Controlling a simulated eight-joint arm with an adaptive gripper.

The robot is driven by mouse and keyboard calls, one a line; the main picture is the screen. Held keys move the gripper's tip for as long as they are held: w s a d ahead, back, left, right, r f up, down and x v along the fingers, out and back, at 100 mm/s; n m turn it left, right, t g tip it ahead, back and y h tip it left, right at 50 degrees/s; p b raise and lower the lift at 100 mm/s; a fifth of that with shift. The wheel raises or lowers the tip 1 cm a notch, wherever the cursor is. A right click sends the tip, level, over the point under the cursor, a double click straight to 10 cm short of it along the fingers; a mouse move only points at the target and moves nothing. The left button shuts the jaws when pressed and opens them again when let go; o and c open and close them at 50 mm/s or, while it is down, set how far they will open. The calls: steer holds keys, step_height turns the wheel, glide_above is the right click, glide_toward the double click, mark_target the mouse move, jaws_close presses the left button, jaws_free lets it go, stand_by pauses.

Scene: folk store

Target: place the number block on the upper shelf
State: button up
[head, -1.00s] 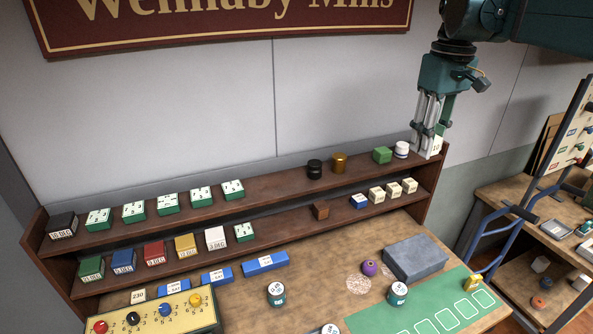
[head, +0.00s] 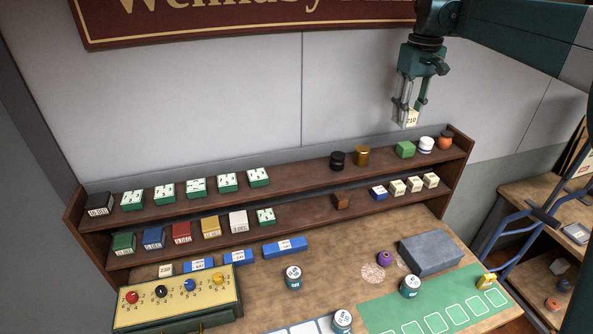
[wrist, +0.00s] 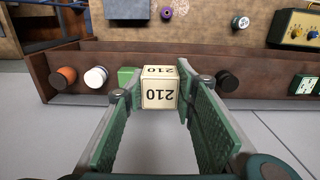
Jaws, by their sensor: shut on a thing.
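My gripper (head: 409,112) is shut on a cream number block (head: 411,118) marked 210. In the wrist view the same block (wrist: 159,88) sits between the green finger pads, upright to the fingers. In the head view it hangs in the air above the right part of the upper shelf (head: 300,175), in front of the wall. The upper shelf holds several green-and-white tile blocks (head: 194,188) at left. A black jar (head: 338,160), a gold jar (head: 362,156), a green block (head: 405,149), a white jar (head: 426,145) and an orange jar (head: 445,141) stand at right.
The lower shelf (head: 310,211) carries coloured date blocks and several small cream blocks (head: 414,184). The upper shelf has a wide bare stretch between the tile blocks and the black jar.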

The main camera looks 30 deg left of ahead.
steer(key=w+a+f+p, duration=0.1)
steer(key=w+a+f, duration=0.1)
steer(key=w+a, duration=0.25)
glide_above(384, 159)
step_height(384, 159, down, 4)
steer(key=shift+s+f, duration=0.1)
steer(key=shift+f, duration=0.3)
steer(key=shift+f, duration=0.1)
steer(key=shift+f+p, duration=0.4)
steer(key=shift+f, duration=2.4)
steer(key=shift+f, duration=0.1)
steer(key=shift+f, duration=2)
steer(key=shift+f, duration=0.2)
